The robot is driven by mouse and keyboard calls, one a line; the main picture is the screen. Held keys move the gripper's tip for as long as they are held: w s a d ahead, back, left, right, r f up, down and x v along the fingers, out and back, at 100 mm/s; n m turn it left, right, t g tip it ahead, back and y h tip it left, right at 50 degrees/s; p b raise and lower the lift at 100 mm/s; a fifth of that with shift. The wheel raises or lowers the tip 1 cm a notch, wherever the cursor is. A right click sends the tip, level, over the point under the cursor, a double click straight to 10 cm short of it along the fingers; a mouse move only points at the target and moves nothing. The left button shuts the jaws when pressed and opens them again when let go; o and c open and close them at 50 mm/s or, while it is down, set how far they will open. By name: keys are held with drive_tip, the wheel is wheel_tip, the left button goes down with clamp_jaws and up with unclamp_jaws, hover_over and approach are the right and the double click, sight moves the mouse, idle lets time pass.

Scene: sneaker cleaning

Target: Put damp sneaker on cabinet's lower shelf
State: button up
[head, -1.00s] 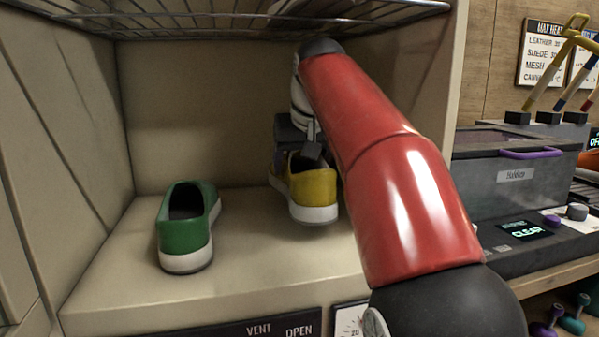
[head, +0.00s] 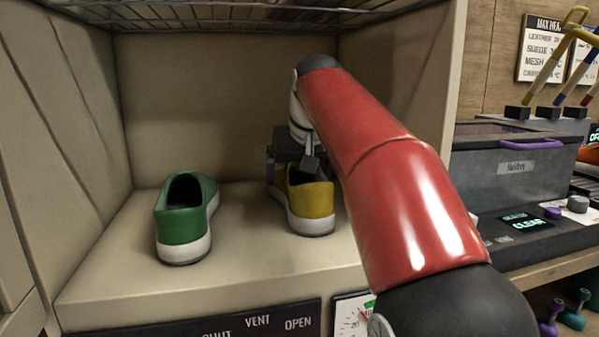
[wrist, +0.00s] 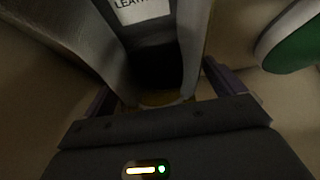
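A yellow sneaker (head: 311,200) with a white sole is at the right of the cabinet's lower shelf (head: 250,260). It stands nearly level, and its sole appears to be on the shelf. My gripper (wrist: 160,88) has its fingers on both sides of the sneaker's rear, apparently shut on it. The wrist view shows the dark opening of the sneaker (wrist: 160,98) and a white label (wrist: 140,8) with lettering. My arm hides part of the gripper in the head view.
A green sneaker (head: 184,218) stands to the left on the same shelf. A wire rack (head: 220,18) is overhead, with cabinet walls at both sides. A grey lidded box (head: 510,165) stands outside to the right. The shelf's front is clear.

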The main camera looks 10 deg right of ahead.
sight(320, 188)
drive_tip(key=shift+s+r, duration=0.15)
drive_tip(key=shift+r, duration=0.35)
drive_tip(key=p+v, duration=0.1)
drive_tip(key=v, duration=0.4)
drive_tip(key=shift+s+f, duration=0.15)
drive_tip(key=shift+s, duration=0.05)
drive_tip(key=s+b, duration=0.2)
drive_tip(key=s, duration=0.9)
drive_tip(key=shift+s+f, duration=0.2)
